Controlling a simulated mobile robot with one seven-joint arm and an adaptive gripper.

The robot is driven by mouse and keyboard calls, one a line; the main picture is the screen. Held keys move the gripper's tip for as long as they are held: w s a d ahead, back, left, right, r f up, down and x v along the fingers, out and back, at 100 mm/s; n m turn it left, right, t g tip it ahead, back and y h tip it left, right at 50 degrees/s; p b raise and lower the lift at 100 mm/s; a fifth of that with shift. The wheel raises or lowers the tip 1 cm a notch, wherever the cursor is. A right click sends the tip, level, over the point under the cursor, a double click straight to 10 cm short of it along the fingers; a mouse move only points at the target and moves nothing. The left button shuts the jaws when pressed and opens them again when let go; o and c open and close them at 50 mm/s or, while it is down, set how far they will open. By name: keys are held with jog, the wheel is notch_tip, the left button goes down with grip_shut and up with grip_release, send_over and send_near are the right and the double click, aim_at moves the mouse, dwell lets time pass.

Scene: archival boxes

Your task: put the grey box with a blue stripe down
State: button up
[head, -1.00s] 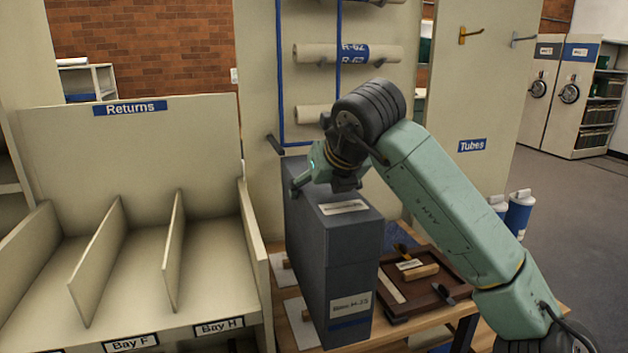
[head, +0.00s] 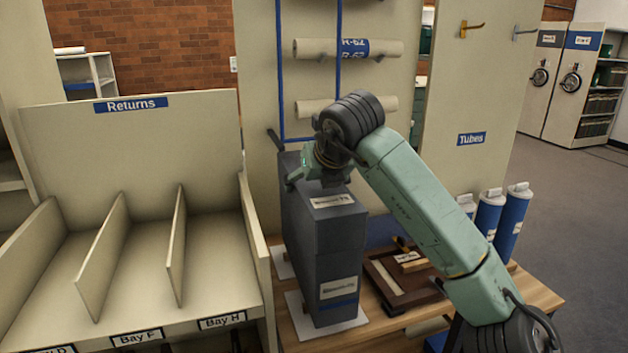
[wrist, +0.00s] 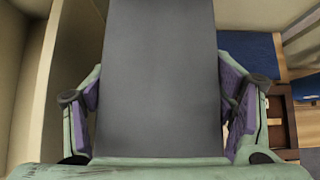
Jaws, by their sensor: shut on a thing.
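The grey box with a blue stripe (head: 335,255) stands upright on the right of the returns shelf, over the wooden table (head: 540,292). White labels show on its top and front, with the blue stripe low on the front. Its base appears to be at a white sheet (head: 345,328) on the table; I cannot tell whether it touches. My gripper (head: 318,178) is at the top of the box. In the wrist view, its purple-padded fingers (wrist: 162,105) are shut on both sides of the grey box (wrist: 160,70).
The Returns shelf (head: 150,302) with dividers is on the left, close to the box. A brown wooden tray (head: 400,300) lies just right of the box. Blue tubes (head: 490,215) stand further right. Rolled tubes (head: 345,48) hang on the panel behind.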

aim_at(329, 195)
jog(key=shift+f+b, duration=0.55)
jog(key=shift+b, duration=0.25)
jog(key=o, duration=1.9)
jog(key=shift+o, duration=0.2)
jog(key=shift+r+p, duration=0.4)
jog(key=shift+p, duration=0.15)
jog(key=b+v, duration=0.2)
jog(key=v, duration=1)
jog(key=shift+r, duration=0.2)
